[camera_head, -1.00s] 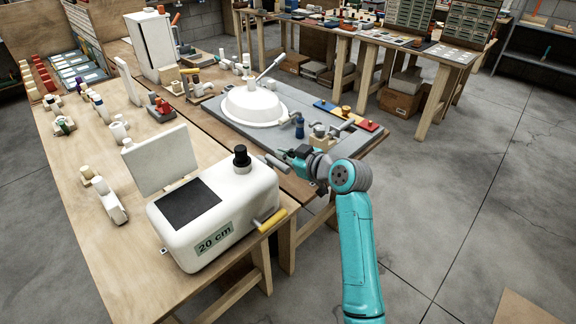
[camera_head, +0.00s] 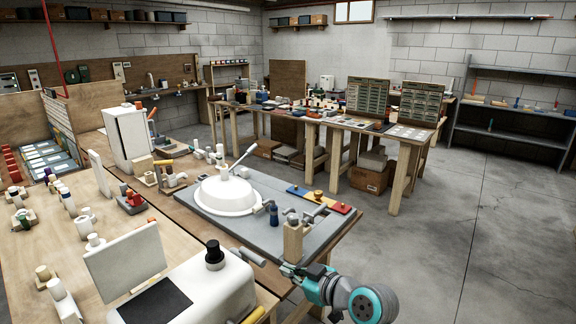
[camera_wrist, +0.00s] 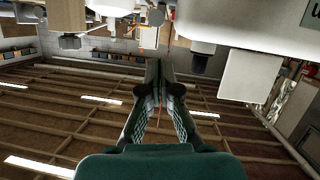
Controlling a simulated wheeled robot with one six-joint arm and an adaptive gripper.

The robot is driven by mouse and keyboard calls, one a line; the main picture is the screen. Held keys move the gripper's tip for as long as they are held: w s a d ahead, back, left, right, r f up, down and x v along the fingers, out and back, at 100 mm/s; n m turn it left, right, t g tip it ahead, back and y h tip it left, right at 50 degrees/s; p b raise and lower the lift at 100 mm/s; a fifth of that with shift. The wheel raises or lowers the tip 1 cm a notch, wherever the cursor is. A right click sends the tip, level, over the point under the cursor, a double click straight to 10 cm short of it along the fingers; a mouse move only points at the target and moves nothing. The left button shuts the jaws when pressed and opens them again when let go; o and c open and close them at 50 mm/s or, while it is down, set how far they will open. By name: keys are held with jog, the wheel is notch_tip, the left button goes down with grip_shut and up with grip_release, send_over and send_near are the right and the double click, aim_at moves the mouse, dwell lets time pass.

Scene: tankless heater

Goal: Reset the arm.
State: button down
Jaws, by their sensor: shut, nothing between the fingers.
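My gripper (camera_head: 287,268) is at the lower middle of the head view, by the front edge of the workbench, beside the white box-shaped machine (camera_head: 205,285). Its teal arm runs out at the bottom of the picture. In the wrist view the two fingers of my gripper (camera_wrist: 160,82) are together, with nothing held between them. The wrist picture is upside down, with the ceiling beams in its lower part. White objects hang into it from the top.
A white dome (camera_head: 228,196) with a lever sits on a grey board (camera_head: 262,232). A wooden block (camera_head: 293,241) stands near the board's front edge, close to my gripper. Another bench (camera_head: 340,122) stands behind. Open concrete floor (camera_head: 470,235) lies to the right.

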jog(key=s+d+f+m+t+h, duration=0.1)
jog(key=s+d+f+m+h, duration=0.3)
jog(key=s+f, duration=0.45)
jog(key=s+d+f+m+t+h, duration=0.1)
jog(key=s+d+f+m+t, duration=0.15)
jog(key=s+d+f, duration=0.5)
jog(key=s+d+f+m+h, duration=0.2)
jog(key=s+f, duration=0.1)
jog(key=s, duration=0.6)
jog(key=s+d+f+m+h, duration=0.1)
jog(key=s+d+f+h, duration=0.1)
jog(key=s, duration=0.6)
jog(key=s+d+r, duration=0.1)
jog(key=s+r, duration=0.2)
jog(key=s, duration=0.3)
jog(key=s+d+r+m+t+h, duration=0.1)
jog(key=s+r, duration=0.2)
jog(key=s, duration=0.4)
jog(key=s+d+r, duration=0.1)
jog(key=s+r, duration=0.2)
jog(key=s, duration=0.3)
jog(key=shift+s, duration=0.15)
jog(key=shift+a+m, duration=0.15)
jog(key=shift+m, duration=0.1)
